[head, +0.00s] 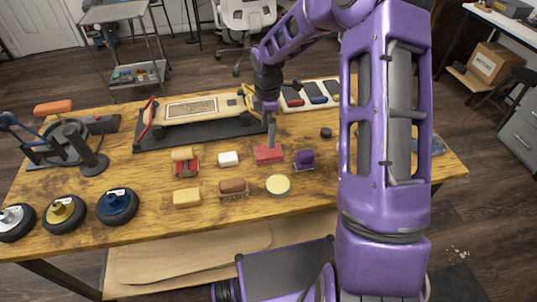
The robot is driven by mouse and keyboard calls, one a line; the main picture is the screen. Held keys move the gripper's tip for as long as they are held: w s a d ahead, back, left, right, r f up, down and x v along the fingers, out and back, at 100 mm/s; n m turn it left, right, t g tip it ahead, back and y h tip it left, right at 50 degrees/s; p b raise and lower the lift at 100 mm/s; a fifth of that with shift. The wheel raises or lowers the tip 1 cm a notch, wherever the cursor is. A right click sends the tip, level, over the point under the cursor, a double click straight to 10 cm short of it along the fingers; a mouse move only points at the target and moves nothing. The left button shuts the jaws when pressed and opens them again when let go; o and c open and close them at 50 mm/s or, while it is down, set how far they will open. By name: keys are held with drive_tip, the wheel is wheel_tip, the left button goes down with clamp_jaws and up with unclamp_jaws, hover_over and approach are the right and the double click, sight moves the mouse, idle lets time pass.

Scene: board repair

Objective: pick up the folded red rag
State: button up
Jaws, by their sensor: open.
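The folded red rag (268,154) lies on the wooden table, a little right of the table's middle in the head view. My gripper (271,140) points down from my purple arm, with its fingers just above or at the rag's back edge. The fingers are narrow from this angle, and I cannot tell whether they touch the rag. Nothing is seen held between them, and the rag appears to rest on the table.
A purple object (305,160) stands close right of the rag, and a white block (229,159) lies to its left. A round tin (278,185) and a brown brush (233,187) are in front. A board on a dark mat (165,140) lies behind. My arm hides the table's right part.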

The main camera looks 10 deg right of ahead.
sight(268, 151)
drive_tip(key=f, duration=0.8)
drive_tip(key=shift+w+d+f+b, duration=0.1)
drive_tip(key=shift+w+f+b, duration=0.1)
drive_tip(key=shift+f+b, duration=0.2)
drive_tip(key=c, duration=1.2)
drive_tip(key=shift+o, duration=0.2)
wheel_tip(268, 151, up, 10)
drive_tip(key=p, duration=0.1)
